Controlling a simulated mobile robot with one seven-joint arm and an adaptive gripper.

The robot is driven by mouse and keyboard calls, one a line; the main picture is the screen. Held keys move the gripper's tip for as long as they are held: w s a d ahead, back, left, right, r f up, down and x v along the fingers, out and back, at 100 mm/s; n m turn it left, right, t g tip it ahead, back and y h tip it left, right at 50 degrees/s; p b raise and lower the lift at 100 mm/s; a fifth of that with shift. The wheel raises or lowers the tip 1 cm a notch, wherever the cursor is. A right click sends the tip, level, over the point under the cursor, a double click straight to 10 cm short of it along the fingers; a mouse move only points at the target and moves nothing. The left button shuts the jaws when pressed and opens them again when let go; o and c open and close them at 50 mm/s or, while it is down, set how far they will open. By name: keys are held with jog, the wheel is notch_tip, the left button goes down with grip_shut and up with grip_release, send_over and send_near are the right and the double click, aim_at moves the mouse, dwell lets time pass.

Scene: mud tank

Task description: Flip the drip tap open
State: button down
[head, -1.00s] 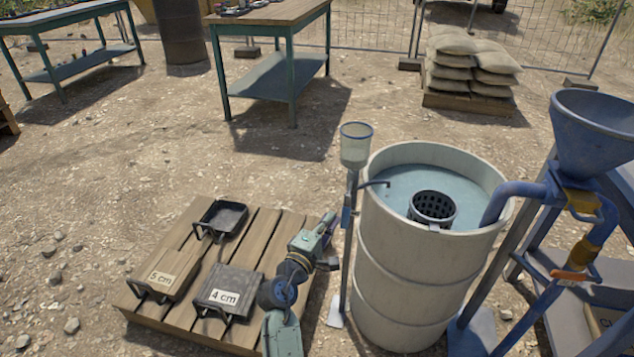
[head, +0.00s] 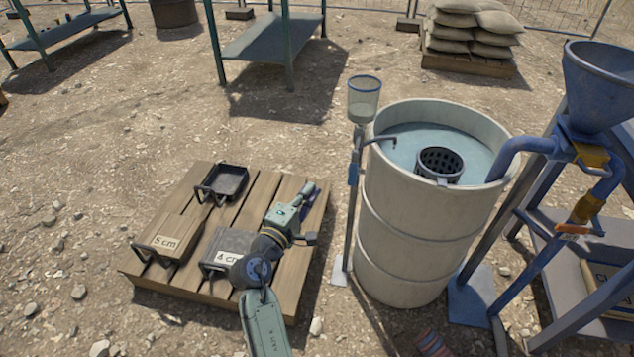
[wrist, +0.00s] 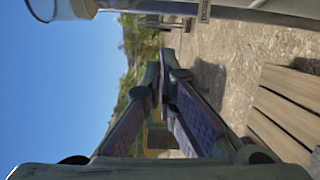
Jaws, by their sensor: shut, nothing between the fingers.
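The drip dispenser is a clear cup with a blue rim (head: 364,100) on a thin upright stand (head: 350,215) left of the barrel. A thin dark spout (head: 380,139) bends from below the cup over the barrel's rim. The tap's lever is too small to make out, so I cannot tell its position. My gripper (head: 309,188) is over the pallet's right part, left of the stand and apart from it. In the wrist view its two fingers (wrist: 168,75) meet at the tips, with nothing held. The cup (wrist: 62,8) and stand (wrist: 235,13) show along that view's top edge.
The barrel (head: 412,235) holds bluish liquid and a black perforated basket (head: 440,163). A blue funnel (head: 603,85) with pipes stands right. The pallet (head: 285,285) carries a black tray (head: 222,183) and blocks marked 5 cm (head: 168,240) and 4 cm (head: 225,250).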

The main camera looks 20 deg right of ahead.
jog(key=shift+v, duration=1.6)
jog(key=shift+a+r, duration=0.1)
